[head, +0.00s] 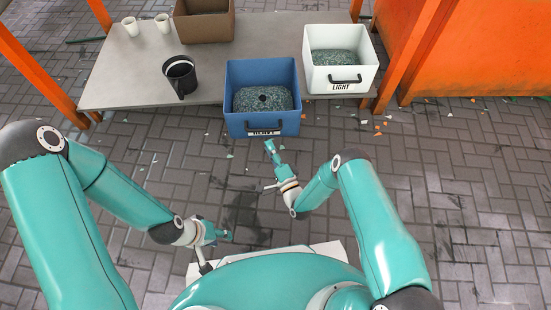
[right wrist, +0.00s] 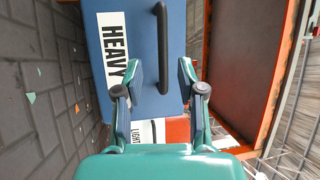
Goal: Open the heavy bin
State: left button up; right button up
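The heavy bin (head: 262,122) is a blue open-topped box with grey-green granules inside and a dark spot on them. Its front face carries a HEAVY label and a black bar handle, and in the head view it reaches past the table's front edge. In the right wrist view its blue front (right wrist: 140,50), label and handle (right wrist: 162,50) fill the upper middle. My right gripper (head: 270,147) is in front of the bin; in the wrist view its fingers are apart, with the handle's lower end between them in the picture. My left gripper (head: 226,235) is low, away from the bin; its opening is unclear.
A white bin (head: 352,70) labelled LIGHT stands to the right on the grey table (head: 130,80). A black mug (head: 181,77), two white cups and a brown box (head: 205,25) are on the left. Orange posts (head: 35,70) flank the table. Chips litter the paved floor.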

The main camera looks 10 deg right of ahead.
jog(key=shift+v, duration=2.15)
jog(key=w+d+r+n+g+h, duration=0.1)
jog(key=w+d+r+n+g, duration=0.15)
jog(key=r, duration=0.35)
jog(key=w+d+r+n+g, duration=0.1)
jog(key=w+d+r, duration=0.15)
jog(key=r, duration=0.35)
jog(key=s+f+n+g, duration=0.3)
jog(key=s+g, duration=0.2)
jog(key=s, duration=0.4)
jog(key=s+f+n+g+h, duration=0.1)
jog(key=s+f+n+g, duration=0.3)
jog(key=s, duration=0.6)
jog(key=s+f+n+g, duration=0.1)
jog(key=s+f+g, duration=0.1)
jog(key=s+g, duration=0.55)
notch_tip(320, 180, up, 38)
jog(key=s+t+p, duration=0.1)
jog(key=s+p, duration=0.1)
jog(key=p, duration=3.6)
jog(key=shift+a+r+t, duration=0.2)
jog(key=shift+a+t, duration=0.05)
jog(key=shift+t, duration=0.05)
